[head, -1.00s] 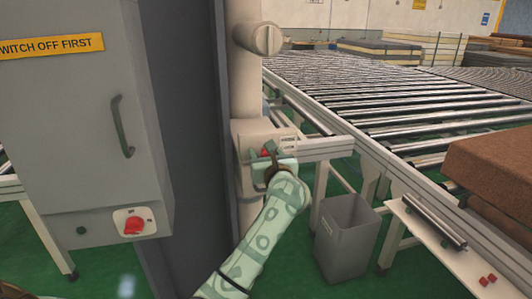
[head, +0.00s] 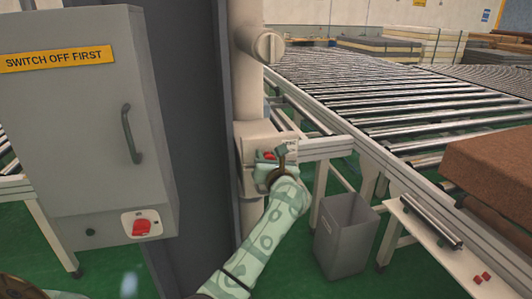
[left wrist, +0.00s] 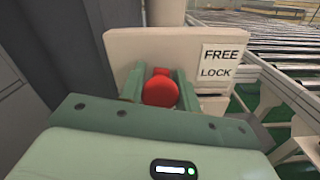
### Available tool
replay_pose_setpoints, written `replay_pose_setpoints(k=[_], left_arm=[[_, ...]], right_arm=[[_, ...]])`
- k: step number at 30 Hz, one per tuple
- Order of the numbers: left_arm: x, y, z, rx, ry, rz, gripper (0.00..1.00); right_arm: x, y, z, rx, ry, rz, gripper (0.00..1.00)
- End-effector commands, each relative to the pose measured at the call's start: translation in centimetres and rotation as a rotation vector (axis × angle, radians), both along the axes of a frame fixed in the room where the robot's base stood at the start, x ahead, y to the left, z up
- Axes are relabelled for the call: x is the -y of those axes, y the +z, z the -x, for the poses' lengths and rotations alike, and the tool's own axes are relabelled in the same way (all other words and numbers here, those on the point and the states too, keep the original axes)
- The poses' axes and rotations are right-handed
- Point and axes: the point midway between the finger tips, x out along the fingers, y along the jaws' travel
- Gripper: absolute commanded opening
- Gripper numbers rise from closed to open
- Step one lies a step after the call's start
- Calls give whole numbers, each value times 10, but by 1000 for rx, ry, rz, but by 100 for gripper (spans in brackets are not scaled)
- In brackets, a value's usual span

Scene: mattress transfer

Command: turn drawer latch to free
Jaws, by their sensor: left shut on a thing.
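The red drawer latch (left wrist: 160,91) sits on a beige box on the column, between the fingers of my left gripper (left wrist: 159,84). Only its round red end and a bit of red behind it show. In the head view, my left gripper (head: 270,160) is shut on the latch (head: 268,155), largely hiding it. A white label plate (left wrist: 220,65) right of the latch reads FREE above LOCK. Which word the latch points to cannot be told. My right gripper is not in view.
A grey cabinet (head: 85,130) marked SWITCH OFF FIRST, with a handle and red rotary switch (head: 141,227), stands at left. A roller conveyor (head: 390,95) runs at right. A grey bin (head: 345,235) stands on the green floor, close right of my left arm.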

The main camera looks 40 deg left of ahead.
Motion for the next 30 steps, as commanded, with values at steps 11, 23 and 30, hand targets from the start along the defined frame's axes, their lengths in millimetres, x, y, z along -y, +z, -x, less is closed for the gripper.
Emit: replay_pose_setpoints(k=[11,23,30], left_arm=[[1,5,1,-274,-1,-228,0],[1,3,1,-564,-2,-475,0],[1,2,1,-733,-2,-620,0]], right_arm=[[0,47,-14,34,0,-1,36],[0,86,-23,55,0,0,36],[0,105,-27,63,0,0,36]])
